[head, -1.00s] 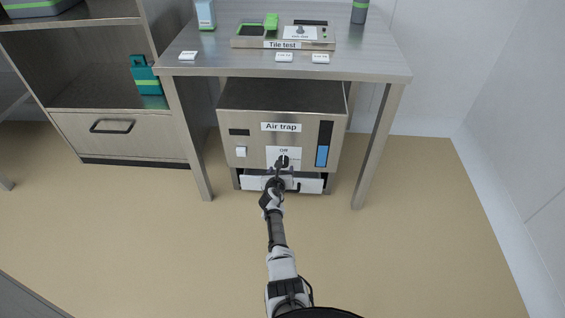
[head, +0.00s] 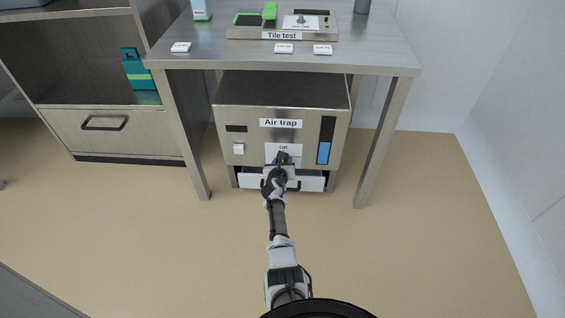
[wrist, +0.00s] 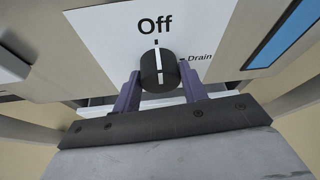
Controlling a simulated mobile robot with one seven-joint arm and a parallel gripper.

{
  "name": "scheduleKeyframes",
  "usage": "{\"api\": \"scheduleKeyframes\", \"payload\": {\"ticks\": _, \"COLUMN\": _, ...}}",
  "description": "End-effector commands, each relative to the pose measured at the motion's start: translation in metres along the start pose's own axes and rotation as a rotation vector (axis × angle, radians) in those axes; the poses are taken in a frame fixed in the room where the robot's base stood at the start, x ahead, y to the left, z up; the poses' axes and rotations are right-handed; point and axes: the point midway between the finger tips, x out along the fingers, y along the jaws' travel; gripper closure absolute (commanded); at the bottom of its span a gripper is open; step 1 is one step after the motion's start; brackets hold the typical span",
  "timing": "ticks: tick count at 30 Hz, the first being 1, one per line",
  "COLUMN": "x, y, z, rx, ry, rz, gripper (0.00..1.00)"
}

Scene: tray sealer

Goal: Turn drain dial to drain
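The drain dial (wrist: 158,70) is a round black knob with a white line on a white plate, in the middle of the wrist view. Its line points up at "Off"; the "Drain" mark (wrist: 199,57) is to its right. The dial is on the front of the steel air trap (head: 230,162), under the table. My gripper (wrist: 159,88) is in front of the dial, with one purple finger at each side of it. The fingers look apart, with the dial between their tips; I see no clear contact. In the head view my gripper (head: 281,160) hides the dial.
A white tray (head: 250,181) with a dark handle is below the air trap's panel. A blue level window (head: 324,152) is at the panel's right and a white switch (head: 239,148) at its left. Table legs (head: 386,140) stand at both sides. The floor in front is clear.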

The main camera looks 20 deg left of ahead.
Motion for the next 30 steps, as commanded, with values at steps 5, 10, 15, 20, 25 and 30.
{"api": "scheduleKeyframes", "payload": {"ticks": 5, "x": 0.0000, "y": 0.0000, "z": 0.0000, "rx": 0.000, "ry": 0.000, "rz": 0.000, "gripper": 0.82}}
{"api": "scheduleKeyframes", "payload": {"ticks": 10, "x": -0.0001, "y": -0.0005, "z": 0.0004, "rx": 0.007, "ry": 0.000, "rz": 0.002, "gripper": 0.82}}
{"api": "scheduleKeyframes", "payload": {"ticks": 15, "x": -0.0005, "y": -0.0016, "z": 0.0020, "rx": 0.047, "ry": 0.000, "rz": 0.019, "gripper": 0.82}}
{"api": "scheduleKeyframes", "payload": {"ticks": 20, "x": -0.0008, "y": -0.0030, "z": 0.0029, "rx": 0.128, "ry": 0.003, "rz": 0.052, "gripper": 0.82}}
{"api": "scheduleKeyframes", "payload": {"ticks": 25, "x": -0.0007, "y": -0.0046, "z": 0.0026, "rx": 0.258, "ry": 0.006, "rz": 0.105, "gripper": 0.82}}
{"api": "scheduleKeyframes", "payload": {"ticks": 30, "x": 0.0000, "y": -0.0049, "z": 0.0018, "rx": 0.406, "ry": 0.007, "rz": 0.168, "gripper": 0.82}}
